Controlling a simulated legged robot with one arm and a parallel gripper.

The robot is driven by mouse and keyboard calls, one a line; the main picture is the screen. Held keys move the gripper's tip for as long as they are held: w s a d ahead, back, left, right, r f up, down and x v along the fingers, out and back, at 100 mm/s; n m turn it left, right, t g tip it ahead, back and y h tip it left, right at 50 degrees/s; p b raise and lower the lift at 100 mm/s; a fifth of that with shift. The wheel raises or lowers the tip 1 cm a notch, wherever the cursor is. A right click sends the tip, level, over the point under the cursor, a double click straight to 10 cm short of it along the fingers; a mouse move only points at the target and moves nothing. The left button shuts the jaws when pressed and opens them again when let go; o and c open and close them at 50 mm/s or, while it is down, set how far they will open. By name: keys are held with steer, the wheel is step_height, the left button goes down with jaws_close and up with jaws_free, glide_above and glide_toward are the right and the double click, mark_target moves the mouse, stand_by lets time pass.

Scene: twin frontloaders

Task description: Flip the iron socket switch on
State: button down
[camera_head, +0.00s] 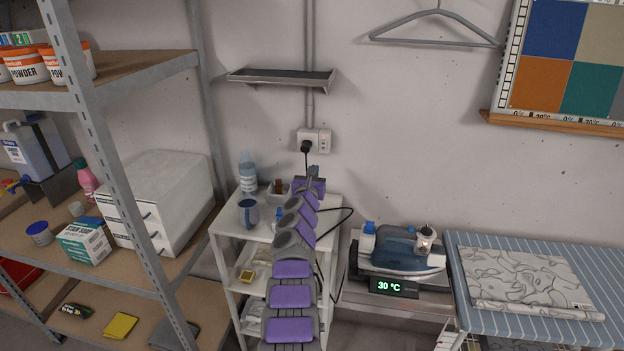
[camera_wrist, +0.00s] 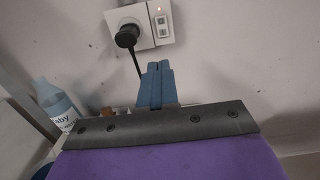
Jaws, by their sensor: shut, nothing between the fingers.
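The white wall socket (camera_head: 305,134) has a black plug (camera_head: 306,147) in its left part. Its switch (camera_head: 324,142) is on the right part. In the wrist view the plug (camera_wrist: 127,36) and the switch (camera_wrist: 162,22) show near the top, with a small red light above the switch. My gripper (camera_head: 314,170) is shut and empty, below the socket and apart from it. In the wrist view its blue fingers (camera_wrist: 159,68) point up toward the socket, below the switch. The iron (camera_head: 402,250) rests on a stand whose display (camera_head: 394,287) reads 30 °C.
A small wall shelf (camera_head: 280,77) is above the socket. The black cord hangs from the plug. The wall right of the socket is clear.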

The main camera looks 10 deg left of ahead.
steer(key=shift+s+d, duration=0.15)
steer(key=shift+s, duration=1.4)
steer(key=shift+f, duration=0.1)
